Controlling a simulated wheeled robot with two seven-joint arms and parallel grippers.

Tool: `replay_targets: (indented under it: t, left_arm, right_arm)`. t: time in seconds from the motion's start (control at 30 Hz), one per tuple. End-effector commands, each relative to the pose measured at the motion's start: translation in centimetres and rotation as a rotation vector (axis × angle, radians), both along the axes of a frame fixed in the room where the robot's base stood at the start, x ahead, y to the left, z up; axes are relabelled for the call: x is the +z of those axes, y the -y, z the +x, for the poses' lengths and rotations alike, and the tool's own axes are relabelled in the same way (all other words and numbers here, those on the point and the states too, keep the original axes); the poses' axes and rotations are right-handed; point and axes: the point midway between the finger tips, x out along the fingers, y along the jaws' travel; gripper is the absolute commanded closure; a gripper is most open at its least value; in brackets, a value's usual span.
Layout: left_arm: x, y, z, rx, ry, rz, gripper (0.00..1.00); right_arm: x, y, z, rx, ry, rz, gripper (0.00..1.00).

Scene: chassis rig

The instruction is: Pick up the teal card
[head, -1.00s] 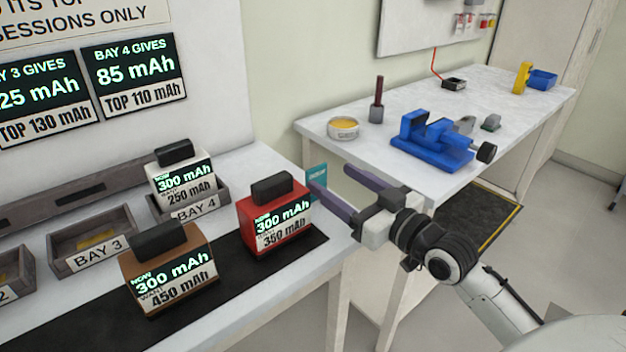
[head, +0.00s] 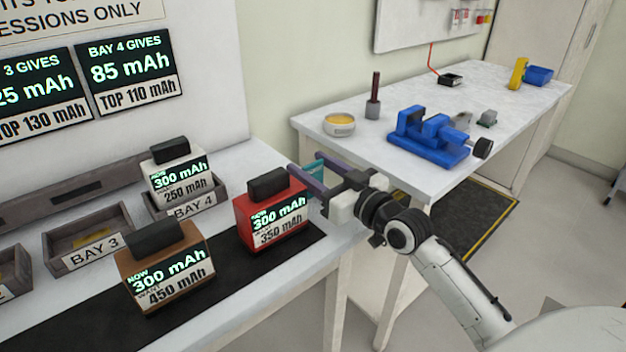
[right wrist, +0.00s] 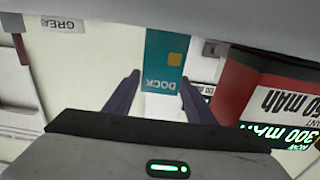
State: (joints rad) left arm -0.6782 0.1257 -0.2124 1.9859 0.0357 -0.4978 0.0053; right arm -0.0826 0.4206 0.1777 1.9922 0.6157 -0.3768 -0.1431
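The teal card (right wrist: 165,58), marked DOCK and with a small gold square, stands at the far right end of the near bench, beside the red pack (right wrist: 238,85). In the head view only a small teal part of the card (head: 314,169) shows between the fingers of my right gripper (head: 304,162). That gripper is open. In the right wrist view its two dark fingers (right wrist: 159,77) lie on either side of the card's lettered end, with a gap showing on the left. I cannot tell whether the right finger touches it. My left gripper is not in view.
The red pack (head: 270,217) stands close beside the gripper on the black strip (head: 207,283), near a brown pack (head: 167,270). A white pack (head: 177,172) sits in the Bay 4 tray. A second bench (head: 375,150) behind holds a blue vise (head: 430,140).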

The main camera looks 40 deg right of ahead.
Motion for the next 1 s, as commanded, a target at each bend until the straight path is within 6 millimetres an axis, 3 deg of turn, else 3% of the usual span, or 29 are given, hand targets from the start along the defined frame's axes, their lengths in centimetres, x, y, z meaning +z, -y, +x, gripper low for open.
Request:
replay_targets:
  t: [0.03,0.2,0.47,0.8,1.0]
  left_arm:
    - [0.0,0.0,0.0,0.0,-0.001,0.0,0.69]
    - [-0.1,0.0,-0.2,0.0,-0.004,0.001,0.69]
    - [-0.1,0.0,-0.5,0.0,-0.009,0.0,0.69]
    - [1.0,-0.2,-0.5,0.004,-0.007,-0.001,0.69]
    - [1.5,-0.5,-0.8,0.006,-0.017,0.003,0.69]
  right_arm:
    - [0.0,0.0,0.0,0.0,0.0,0.0,0.6]
    - [0.0,0.0,0.0,0.0,0.001,0.0,0.83]
    - [0.7,0.0,0.0,0.0,0.003,-0.001,0.83]
    - [7.2,0.0,0.0,0.001,0.005,-0.004,0.83]
    - [9.6,0.1,0.2,0.0,-0.001,0.001,0.83]
